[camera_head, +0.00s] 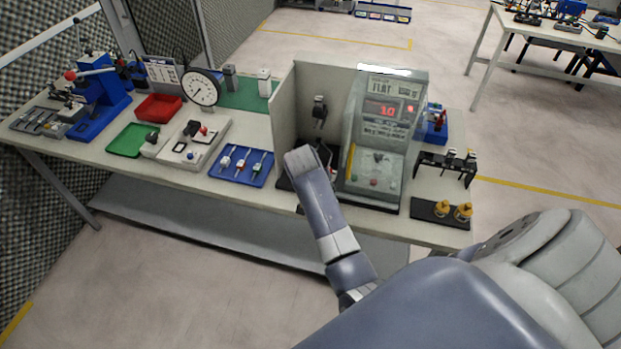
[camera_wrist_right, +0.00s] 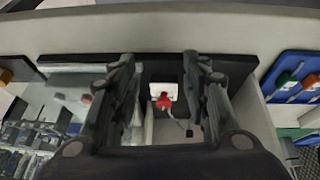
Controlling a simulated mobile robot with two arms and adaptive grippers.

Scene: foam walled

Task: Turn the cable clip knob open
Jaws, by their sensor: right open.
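A small red knob (camera_wrist_right: 163,101) sits on a white plate (camera_wrist_right: 165,89) in the right wrist view, with a thin dark cord running from it. It is the likely cable clip knob. My right gripper (camera_wrist_right: 158,65) is open, with one finger on each side of the plate and a gap to the knob on both sides. No contact with the knob shows. In the head view my right arm reaches to the front of the walled booth (camera_head: 330,85), and its wrist hides the knob and most of the gripper. My left gripper is not in view.
The grey machine with a red display (camera_head: 385,130) stands close on the right of the booth. A blue tray of tools (camera_head: 222,178) lies to its left. A dial gauge (camera_head: 200,88), red tray (camera_head: 158,107) and green tray (camera_head: 127,141) stand farther left on the table.

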